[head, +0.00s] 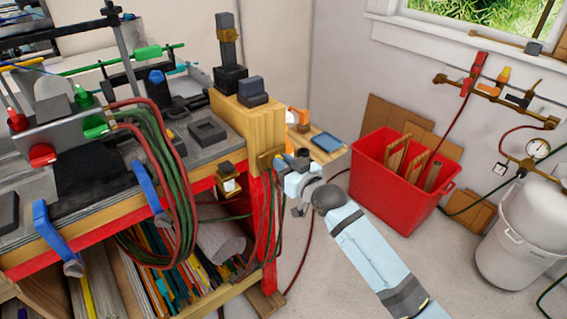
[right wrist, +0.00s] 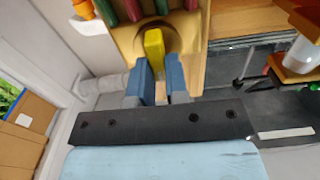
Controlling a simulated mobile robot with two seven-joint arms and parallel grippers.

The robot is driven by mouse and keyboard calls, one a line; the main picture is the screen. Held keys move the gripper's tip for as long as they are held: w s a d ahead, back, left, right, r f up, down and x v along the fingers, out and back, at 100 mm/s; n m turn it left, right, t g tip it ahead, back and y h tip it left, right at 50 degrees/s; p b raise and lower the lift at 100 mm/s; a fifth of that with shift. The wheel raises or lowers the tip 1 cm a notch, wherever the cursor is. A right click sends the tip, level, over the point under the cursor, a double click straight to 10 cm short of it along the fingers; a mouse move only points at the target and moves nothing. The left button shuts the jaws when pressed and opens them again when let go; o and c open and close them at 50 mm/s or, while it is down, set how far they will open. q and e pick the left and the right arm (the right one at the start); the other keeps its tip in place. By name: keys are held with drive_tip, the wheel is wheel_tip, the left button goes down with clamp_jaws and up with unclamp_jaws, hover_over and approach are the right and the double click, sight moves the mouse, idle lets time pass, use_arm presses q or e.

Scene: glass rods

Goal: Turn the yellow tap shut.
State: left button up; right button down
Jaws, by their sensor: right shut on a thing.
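The yellow tap (right wrist: 154,42) shows in the right wrist view as a yellow lever in front of a round brass-coloured fitting (right wrist: 127,42). Its handle lies between the blue fingers of my right gripper (right wrist: 160,66), which is shut on it. In the head view my right gripper (head: 279,163) reaches the right end of the workbench, beside a brass-coloured part (head: 266,159). The yellow lever itself is hidden by the gripper there. My left gripper is not in view.
The workbench (head: 232,124) carries tools, with red and green hoses (head: 155,140) hanging down its front. A red bin (head: 372,157) with wooden pieces stands behind my right arm. A white tank (head: 520,235) is at the right. Floor between is mostly clear.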

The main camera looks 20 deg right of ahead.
use_arm(q)
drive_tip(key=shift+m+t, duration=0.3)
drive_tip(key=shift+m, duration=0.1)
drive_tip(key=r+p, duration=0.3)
drive_tip(key=p, duration=0.1)
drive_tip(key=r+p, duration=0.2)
drive_tip(key=p, duration=0.1)
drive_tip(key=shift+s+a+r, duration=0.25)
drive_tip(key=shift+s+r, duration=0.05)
use_arm(e)
drive_tip(key=m, duration=1.1)
drive_tip(key=d+f+m, duration=0.1)
drive_tip(key=m, duration=0.5)
drive_tip(key=shift+w+m, duration=0.2)
drive_tip(key=shift+m, duration=0.1)
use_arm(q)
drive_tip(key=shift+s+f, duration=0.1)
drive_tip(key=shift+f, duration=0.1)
use_arm(e)
drive_tip(key=c, duration=1.1)
unclamp_jaws()
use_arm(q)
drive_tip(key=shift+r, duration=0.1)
